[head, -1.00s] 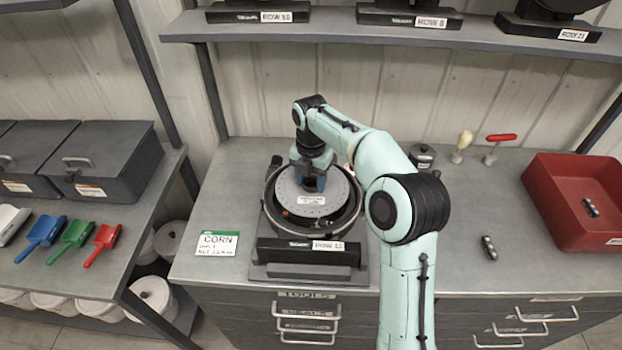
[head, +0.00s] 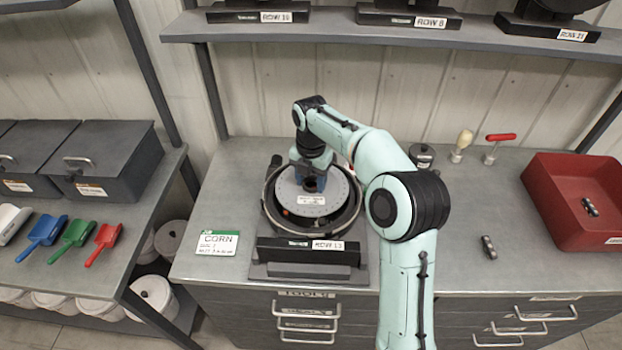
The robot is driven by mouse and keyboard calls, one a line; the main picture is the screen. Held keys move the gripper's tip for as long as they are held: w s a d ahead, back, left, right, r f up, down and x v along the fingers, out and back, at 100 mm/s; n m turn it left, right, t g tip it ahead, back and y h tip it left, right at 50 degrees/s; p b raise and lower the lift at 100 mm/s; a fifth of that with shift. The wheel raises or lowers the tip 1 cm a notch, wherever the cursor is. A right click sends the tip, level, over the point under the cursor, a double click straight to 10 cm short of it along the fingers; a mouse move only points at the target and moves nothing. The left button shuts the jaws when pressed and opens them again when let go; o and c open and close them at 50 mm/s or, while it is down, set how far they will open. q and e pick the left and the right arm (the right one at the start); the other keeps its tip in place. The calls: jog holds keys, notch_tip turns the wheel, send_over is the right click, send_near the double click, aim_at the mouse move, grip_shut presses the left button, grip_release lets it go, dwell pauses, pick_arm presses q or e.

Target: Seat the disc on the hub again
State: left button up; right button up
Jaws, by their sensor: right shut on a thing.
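The light grey disc (head: 302,207) lies over the round black housing of the seed meter (head: 358,221) on the bench. The meter's base carries the label ROW 13. The disc looks roughly level and sits inside the housing's rim; I cannot tell whether it touches the hub, which is hidden. My right gripper (head: 311,184) points down at the disc's centre and is shut on the disc's middle part. The fingertips are partly hidden by the wrist. My left gripper is not in view.
A green-and-white CORN card (head: 217,243) lies left of the meter. A red tray (head: 565,225) stands at right, with a small metal part (head: 489,247) before it. A red-handled tool (head: 499,138) stands behind. A shelf (head: 390,37) hangs above.

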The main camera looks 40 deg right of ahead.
aim_at(311, 192)
jog(key=shift+f, duration=2.45)
dwell(3.5)
jog(key=o, duration=1.1)
jog(key=c, duration=0.3)
jog(key=shift+c, duration=1.3)
jog(key=shift+o, duration=1.2)
